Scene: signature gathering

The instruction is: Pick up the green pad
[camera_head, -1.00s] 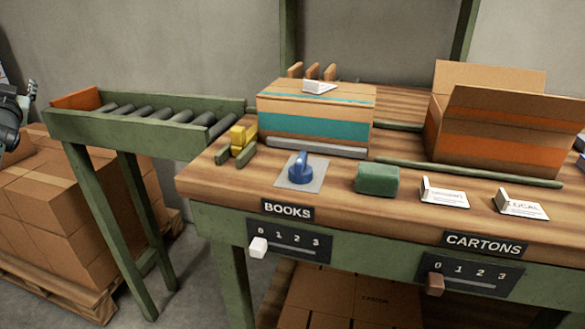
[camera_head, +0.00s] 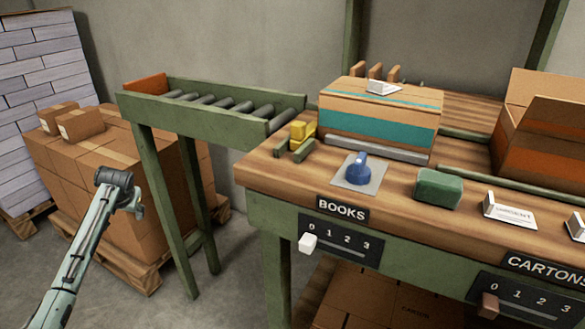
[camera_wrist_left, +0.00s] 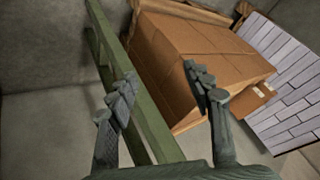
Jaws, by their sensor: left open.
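The green pad (camera_head: 438,189) is a small rounded green block. It lies on the wooden workbench (camera_head: 290,178), right of the blue knob (camera_head: 358,170) on its grey plate and left of a white card. My left gripper (camera_head: 134,203) is at the left of the head view, in front of the stacked cartons and far from the pad. In the left wrist view its two fingers (camera_wrist_left: 160,82) are spread apart with nothing between them. My right gripper is not in view.
A green roller conveyor (camera_head: 210,115) stands between my left arm and the bench. A teal-banded carton (camera_head: 380,122) and an open carton (camera_head: 550,135) sit behind the pad. White cards (camera_head: 510,210) stand to its right. Yellow pieces (camera_head: 302,132) lie at the bench's left end.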

